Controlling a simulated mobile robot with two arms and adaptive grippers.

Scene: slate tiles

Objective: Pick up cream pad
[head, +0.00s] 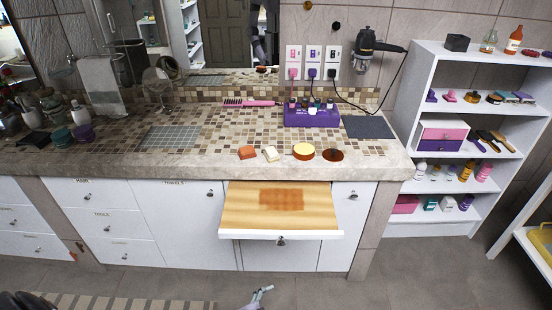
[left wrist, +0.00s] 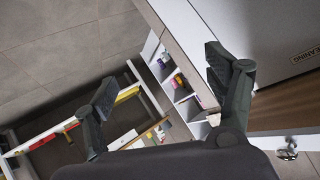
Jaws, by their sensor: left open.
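The cream pad (head: 271,153) is a small pale block lying flat near the counter's front edge, between an orange-brown block (head: 246,152) and a round yellow-topped item (head: 303,150). My left gripper (left wrist: 162,75) is open and empty in the left wrist view, its two dark fingers spread wide. It is away from the pad, which does not show in that view. In the head view a small grey piece shows at the bottom edge; I cannot tell which part it is. My right gripper is not clearly in view.
A dark round item (head: 333,154) lies farther right on the counter (head: 190,160). A purple caddy (head: 312,117) stands behind. A white shelf unit (head: 428,90) stands at right.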

